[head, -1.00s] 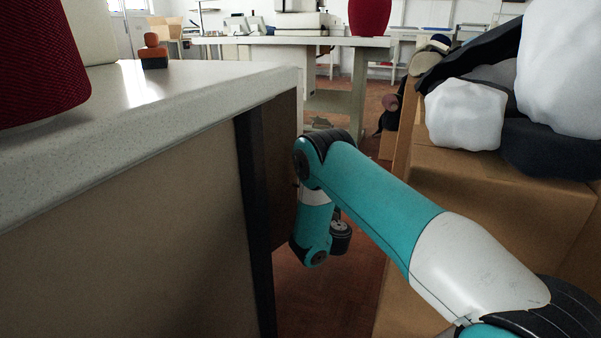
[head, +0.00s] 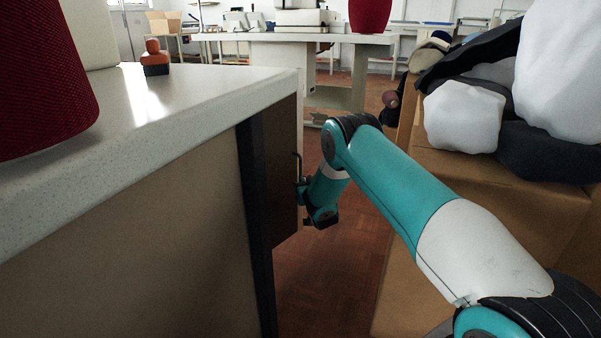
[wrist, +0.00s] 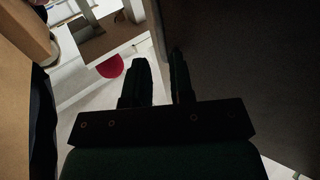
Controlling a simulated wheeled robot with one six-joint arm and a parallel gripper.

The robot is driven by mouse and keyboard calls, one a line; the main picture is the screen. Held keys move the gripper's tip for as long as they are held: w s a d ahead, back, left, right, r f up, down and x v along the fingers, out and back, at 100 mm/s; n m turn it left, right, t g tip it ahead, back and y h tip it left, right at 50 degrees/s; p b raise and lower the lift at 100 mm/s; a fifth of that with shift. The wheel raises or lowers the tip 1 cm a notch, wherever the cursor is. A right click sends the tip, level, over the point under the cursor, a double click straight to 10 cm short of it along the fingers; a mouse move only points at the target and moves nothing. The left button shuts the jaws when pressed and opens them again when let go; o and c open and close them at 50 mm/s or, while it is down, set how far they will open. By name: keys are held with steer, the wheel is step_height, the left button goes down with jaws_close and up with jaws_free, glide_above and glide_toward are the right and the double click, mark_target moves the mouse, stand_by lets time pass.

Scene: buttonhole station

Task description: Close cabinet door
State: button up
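The cabinet (head: 130,240) stands on the left in the head view, under a pale speckled counter. The brown cabinet door (head: 282,150) shows as a narrow panel past the dark corner post, seen at a steep angle; how far open it stands is hard to tell. A small dark handle (head: 298,163) shows at its right side. My arm bends down beside the door, and my gripper is mostly hidden there. In the wrist view my gripper (wrist: 159,62) has its two dark fingers apart with nothing clearly between them. A dark panel (wrist: 250,60), seemingly the door, fills the right side close to the right finger.
A brown box-like unit (head: 480,200) with white and dark lumpy bundles (head: 465,115) stands at the right. Reddish floor (head: 330,270) lies free between it and the cabinet. A red textured object (head: 45,80) and a small orange-and-black item (head: 155,60) stand on the counter.

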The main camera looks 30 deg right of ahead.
mark_target(301, 171)
steer(key=b+x, duration=0.1)
steer(key=x, duration=0.1)
steer(key=b+x, duration=0.1)
steer(key=x, duration=0.1)
steer(key=b+x, duration=0.1)
steer(key=x, duration=0.1)
steer(key=shift+w+d+f, duration=0.15)
steer(key=shift+w+f, duration=0.15)
steer(key=shift+w, duration=0.05)
steer(key=shift+w+d+r+b, duration=0.1)
steer(key=shift+w+r+b, duration=0.1)
steer(key=shift+w, duration=0.2)
steer(key=shift+w+d+r+b, duration=0.1)
steer(key=shift+w+b, duration=0.1)
steer(key=shift+w, duration=0.15)
jaws_close()
